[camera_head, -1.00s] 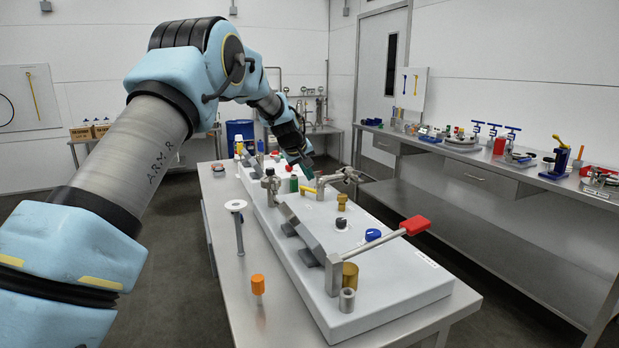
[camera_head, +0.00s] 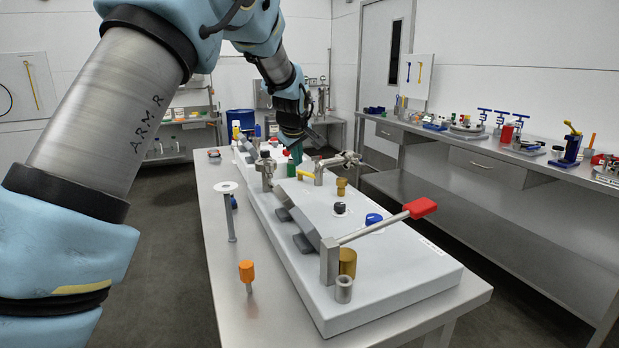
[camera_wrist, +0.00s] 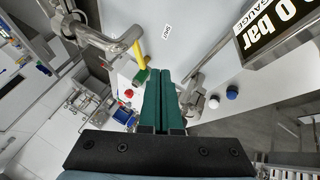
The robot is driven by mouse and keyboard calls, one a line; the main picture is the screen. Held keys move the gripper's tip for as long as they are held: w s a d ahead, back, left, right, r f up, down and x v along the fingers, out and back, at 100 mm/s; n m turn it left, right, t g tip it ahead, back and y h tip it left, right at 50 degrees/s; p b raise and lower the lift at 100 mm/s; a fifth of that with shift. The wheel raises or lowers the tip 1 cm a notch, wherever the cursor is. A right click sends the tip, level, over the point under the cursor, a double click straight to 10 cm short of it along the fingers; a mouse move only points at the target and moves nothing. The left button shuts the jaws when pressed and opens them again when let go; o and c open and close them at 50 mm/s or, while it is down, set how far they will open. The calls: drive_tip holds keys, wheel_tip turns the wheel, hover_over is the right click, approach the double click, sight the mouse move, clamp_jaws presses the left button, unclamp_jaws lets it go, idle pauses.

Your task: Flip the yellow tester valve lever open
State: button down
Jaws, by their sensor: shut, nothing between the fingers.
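The yellow lever (camera_head: 306,175) is a slim bar on the pipework of the white tester panel (camera_head: 385,275). It also shows in the wrist view (camera_wrist: 139,53), up and left of my fingertips, with a gap visible in the picture. My gripper (camera_head: 296,156) is over the far part of the panel, close above and behind the lever. In the wrist view my two green fingers (camera_wrist: 160,75) lie side by side, shut and empty. A green fitting (camera_wrist: 141,76) sits just left of the fingertips, near the lever's lower end. Contact cannot be told.
Metal pipe fittings (camera_wrist: 90,38) flank the lever, and a metal valve (camera_wrist: 192,98) stands right of my fingers. A gauge display (camera_wrist: 265,27) is at upper right. A long red-handled lever (camera_head: 385,225) crosses the near panel. The steel table's left strip holds an orange-topped peg (camera_head: 247,272).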

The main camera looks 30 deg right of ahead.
idle(0.4)
drive_tip(key=p+x, duration=0.4)
drive_tip(key=x, duration=0.5)
drive_tip(key=shift+w+d+f, duration=0.1)
drive_tip(key=shift+w+f, duration=0.2)
drive_tip(key=shift+w+d+r+p, duration=0.1)
drive_tip(key=shift+w+d+p, duration=0.05)
drive_tip(key=shift+d+p, duration=0.4)
drive_tip(key=shift+w+d+p, duration=0.2)
drive_tip(key=shift+d+p, duration=0.25)
drive_tip(key=shift+d, duration=0.15)
drive_tip(key=shift+w+d+p, duration=0.3)
drive_tip(key=shift+d, duration=0.4)
drive_tip(key=shift+f, duration=0.2)
